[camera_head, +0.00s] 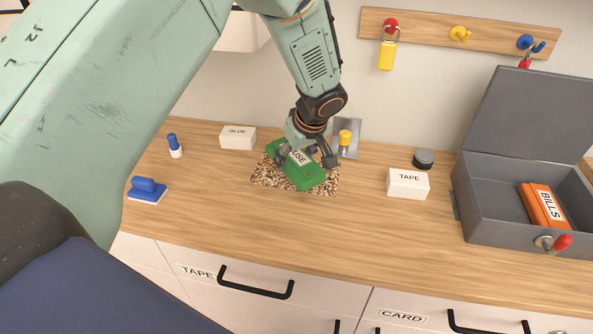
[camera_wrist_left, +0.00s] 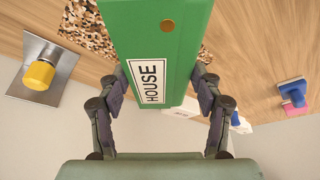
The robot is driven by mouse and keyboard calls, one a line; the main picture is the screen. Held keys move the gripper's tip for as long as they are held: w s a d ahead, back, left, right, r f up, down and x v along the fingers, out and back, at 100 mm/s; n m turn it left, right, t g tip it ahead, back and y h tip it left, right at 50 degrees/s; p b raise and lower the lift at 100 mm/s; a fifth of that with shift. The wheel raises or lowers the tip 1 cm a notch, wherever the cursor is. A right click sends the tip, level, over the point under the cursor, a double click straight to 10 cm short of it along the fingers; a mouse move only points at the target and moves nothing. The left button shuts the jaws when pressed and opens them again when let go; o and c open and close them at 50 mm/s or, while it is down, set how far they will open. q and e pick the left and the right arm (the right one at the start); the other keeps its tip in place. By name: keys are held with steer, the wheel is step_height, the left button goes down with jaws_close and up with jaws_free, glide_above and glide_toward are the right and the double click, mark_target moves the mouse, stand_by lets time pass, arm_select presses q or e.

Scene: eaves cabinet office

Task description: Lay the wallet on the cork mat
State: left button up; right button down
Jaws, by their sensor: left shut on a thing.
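The green wallet (camera_head: 303,178) has a white label reading HOUSE and is over the speckled cork mat (camera_head: 328,187) on the wooden counter. In the left wrist view the wallet (camera_wrist_left: 157,40) lies between the two fingers, with the cork mat (camera_wrist_left: 88,28) partly hidden behind it. My left gripper (camera_head: 307,161) is shut on the wallet from above. I cannot tell whether the wallet touches the mat. My right gripper is in neither view.
A metal plate with a yellow knob (camera_head: 345,137) stands just behind the mat. A white GLUE box (camera_head: 238,138) is to the left, a white TAPE box (camera_head: 407,183) to the right. An open grey box (camera_head: 490,226) holds an orange BILLS wallet (camera_head: 541,206). The front counter is clear.

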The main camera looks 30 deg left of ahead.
mark_target(295, 167)
arm_select(q)
steer(key=x, duration=0.4)
steer(key=shift+s+d+f, duration=0.15)
steer(key=shift+d, duration=0.3)
steer(key=shift+s+d+f, duration=0.1)
steer(key=shift+d+f, duration=0.05)
steer(key=shift+f, duration=0.2)
steer(key=shift+f+b, duration=0.2)
steer(key=shift+b, duration=0.15)
steer(key=o, duration=1.2)
steer(key=shift+r, duration=0.15)
